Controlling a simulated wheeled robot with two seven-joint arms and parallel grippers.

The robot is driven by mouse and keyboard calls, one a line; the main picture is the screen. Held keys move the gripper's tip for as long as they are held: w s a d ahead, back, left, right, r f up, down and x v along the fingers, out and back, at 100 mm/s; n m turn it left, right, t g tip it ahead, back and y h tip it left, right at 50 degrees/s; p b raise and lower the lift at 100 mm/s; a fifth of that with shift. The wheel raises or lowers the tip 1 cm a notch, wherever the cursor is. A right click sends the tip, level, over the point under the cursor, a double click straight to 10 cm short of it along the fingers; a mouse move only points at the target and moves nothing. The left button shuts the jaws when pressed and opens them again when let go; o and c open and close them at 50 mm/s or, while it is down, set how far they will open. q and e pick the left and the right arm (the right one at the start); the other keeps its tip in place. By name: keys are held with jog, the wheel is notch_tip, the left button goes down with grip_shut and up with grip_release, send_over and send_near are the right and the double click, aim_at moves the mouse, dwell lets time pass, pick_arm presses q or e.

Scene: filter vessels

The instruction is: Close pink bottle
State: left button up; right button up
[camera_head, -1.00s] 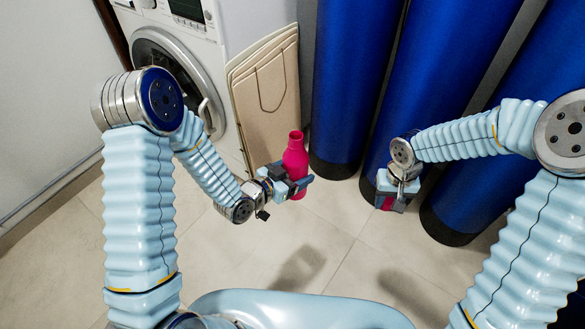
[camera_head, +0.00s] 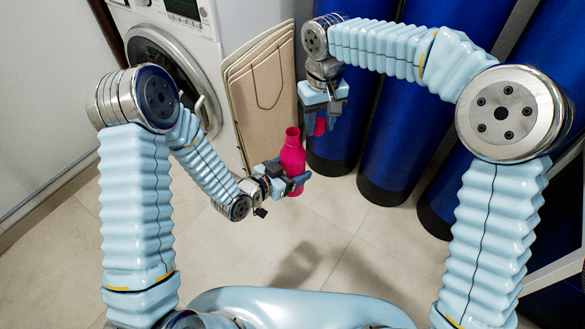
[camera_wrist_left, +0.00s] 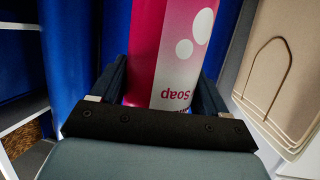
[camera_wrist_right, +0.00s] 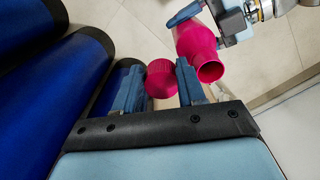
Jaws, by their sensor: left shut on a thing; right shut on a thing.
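The pink bottle (camera_head: 292,160) stands upright in my left gripper (camera_head: 290,182), which is shut around its body. Its open neck shows at the top in the head view and in the right wrist view (camera_wrist_right: 210,68). The left wrist view shows its label with "Soap" and white dots (camera_wrist_left: 175,55). My right gripper (camera_head: 321,118) points down and is shut on the pink cap (camera_head: 320,126). The cap is held above the bottle's height, a little to the right of and apart from the neck. The cap also shows between the fingers in the right wrist view (camera_wrist_right: 160,78).
Tall blue cylinders (camera_head: 395,150) stand behind and to the right, close to my right arm. A beige folded board (camera_head: 262,95) leans beside a white washing machine (camera_head: 165,45) at the back left. The tiled floor (camera_head: 330,215) in front is clear.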

aim_at(295, 135)
jog(key=shift+n, duration=0.8)
jog(key=a+r, duration=0.1)
jog(key=r, duration=0.1)
jog(key=s+a+r, duration=0.1)
jog(key=a, duration=0.1)
jog(key=s+a+r, duration=0.1)
jog(key=a+r, duration=0.1)
jog(key=shift+a+r, duration=0.25)
jog(key=shift+r, duration=0.1)
jog(key=shift+f, duration=2.05)
jog(key=shift+f, duration=0.85)
jog(key=shift+f, duration=0.6)
